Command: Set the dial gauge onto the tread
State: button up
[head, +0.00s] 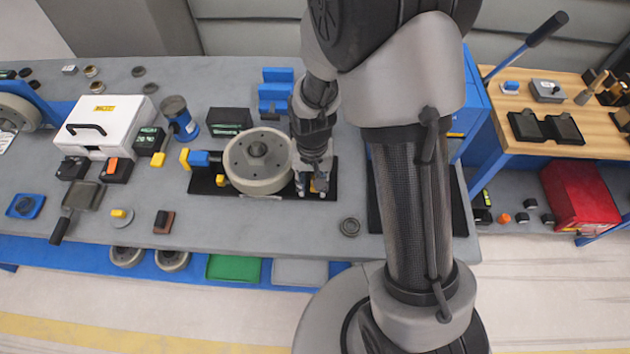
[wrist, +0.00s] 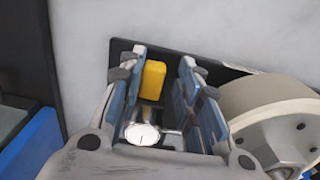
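The dial gauge (wrist: 142,133), with a round white face and a silver stem, shows in the wrist view between my gripper's fingers. A yellow block (wrist: 152,80) lies beyond it, also between the fingers; I cannot tell whether the two are joined. My gripper (head: 313,190) points down just right of the grey wheel (head: 258,160). In the wrist view my gripper (wrist: 164,58) has its fingers apart, with gaps beside the yellow block. The wheel's pale tread (wrist: 262,96) is right of the fingers and apart from the gauge. In the head view my gripper mostly hides the gauge.
The wheel stands over a black plate (head: 205,187), with a blue and yellow block (head: 199,158) at its left. A blue rack (head: 276,90) stands behind. A metal ring (head: 349,227) lies in front right. The bench front between has free room.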

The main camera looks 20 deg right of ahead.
jog(key=shift+o, duration=0.7)
jog(key=shift+d, duration=0.1)
jog(key=shift+r, duration=0.1)
notch_tip(320, 180, up, 12)
dwell(0.3)
